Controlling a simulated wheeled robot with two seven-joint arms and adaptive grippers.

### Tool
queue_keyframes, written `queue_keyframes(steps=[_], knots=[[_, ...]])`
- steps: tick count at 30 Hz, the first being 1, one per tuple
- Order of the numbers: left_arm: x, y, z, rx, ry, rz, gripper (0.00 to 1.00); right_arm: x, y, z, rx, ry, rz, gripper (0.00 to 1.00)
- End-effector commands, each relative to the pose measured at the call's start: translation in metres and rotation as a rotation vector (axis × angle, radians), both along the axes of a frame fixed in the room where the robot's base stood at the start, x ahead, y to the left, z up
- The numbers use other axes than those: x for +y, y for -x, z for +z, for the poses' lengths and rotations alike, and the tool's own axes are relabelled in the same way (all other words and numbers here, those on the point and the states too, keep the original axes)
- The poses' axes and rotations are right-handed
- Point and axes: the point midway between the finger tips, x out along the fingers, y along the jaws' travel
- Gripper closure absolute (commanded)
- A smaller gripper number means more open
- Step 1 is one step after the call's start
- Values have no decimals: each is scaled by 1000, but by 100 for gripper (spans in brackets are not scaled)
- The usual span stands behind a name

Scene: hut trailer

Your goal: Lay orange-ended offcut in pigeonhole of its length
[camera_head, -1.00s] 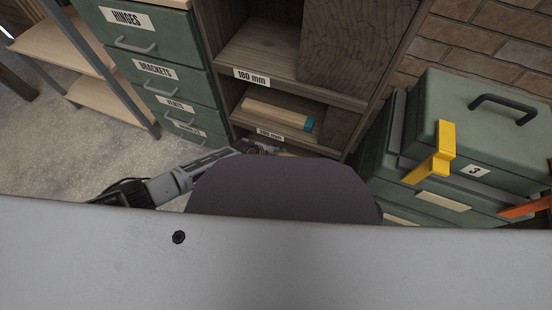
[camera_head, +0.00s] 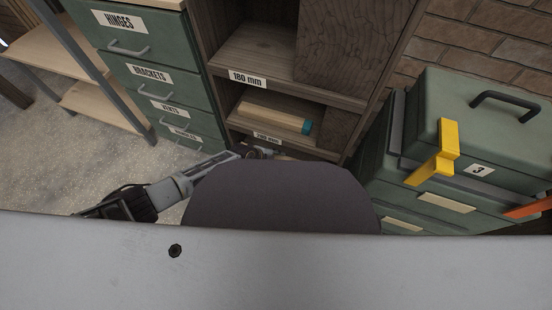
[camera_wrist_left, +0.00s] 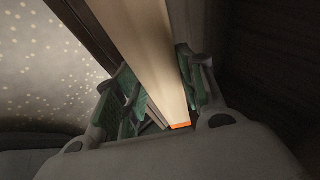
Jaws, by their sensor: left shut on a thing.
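My left gripper (camera_wrist_left: 160,92) is shut on the orange-ended offcut (camera_wrist_left: 152,50), a pale wooden strip. Its orange end (camera_wrist_left: 180,125) is near the palm, and the strip runs away to the top of the left wrist view. In the head view my left gripper (camera_head: 258,152) is low at the front of the dark wooden pigeonhole rack (camera_head: 222,60), partly hidden by my own body. The offcut cannot be made out there. A label reading 180 mm (camera_head: 247,79) is on a shelf edge. A lower label (camera_head: 267,137) is partly hidden and hard to read.
A teal-ended offcut (camera_head: 270,116) lies in the pigeonhole between the two labels. Green labelled drawers (camera_head: 150,50) stand left of the rack. An open shelf (camera_head: 95,105) is at far left.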

Motion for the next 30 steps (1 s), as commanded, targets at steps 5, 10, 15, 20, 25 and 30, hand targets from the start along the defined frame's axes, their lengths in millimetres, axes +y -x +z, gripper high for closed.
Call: queue_keyframes(steps=[5, 10, 15, 20, 25, 30], knots=[[0, 0, 1, -1, 0, 0, 49, 0, -4, 3, -9, -1, -1, 60], [0, 0, 0, -1, 0, 0, 35, 0, -8, 5, -15, -1, -1, 60], [0, 0, 0, 0, 0, 0, 35, 0, -7, 5, -15, 0, -1, 60], [1, 1, 0, 1, -1, 0, 35, 1, -1, 1, -3, -3, -2, 60], [3, 2, 2, 2, -1, 0, 35, 1, -2, 2, -4, -2, -2, 60], [7, 6, 9, 2, 0, 0, 35, 1, -3, 2, -5, -1, -1, 60]])
